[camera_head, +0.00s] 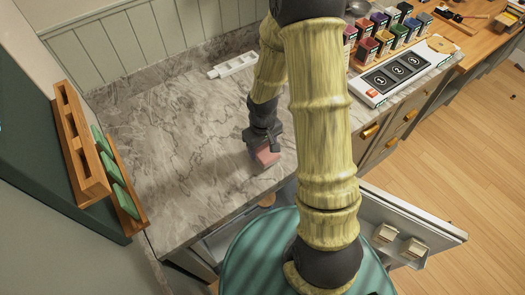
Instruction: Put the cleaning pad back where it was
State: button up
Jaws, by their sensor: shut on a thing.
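My gripper (262,138) is shut on a small pinkish-red block, which appears to be the cleaning pad (268,156). It is low over the marble counter (185,150), near the counter's front edge; I cannot tell whether the pad touches the surface. My dark wrist and fingers hide the pad's upper part. A wooden rack (80,140) with slots is fixed at the left wall. Beside it, a wooden ledge (140,222) holds several green pads (114,178) in a row.
A white panel with numbered dark tiles (397,74) and several coloured jars (385,38) stand at the right. The left counter is clear.

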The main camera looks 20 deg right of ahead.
aim_at(263, 148)
jog(key=shift+f, duration=1.35)
jog(key=shift+f, duration=0.2)
jog(key=o, duration=0.9)
jog(key=shift+o, duration=0.2)
jog(key=shift+r, duration=0.1)
notch_tip(263, 148, up, 12)
jog(key=shift+w+r, duration=0.1)
jog(key=s+r+m+t, duration=0.2)
jog(key=s+r+m, duration=0.1)
jog(key=s+r, duration=0.3)
jog(key=shift+s+r+m+t, duration=0.15)
jog(key=shift+s+m+t, duration=0.15)
jog(key=shift+s, duration=0.85)
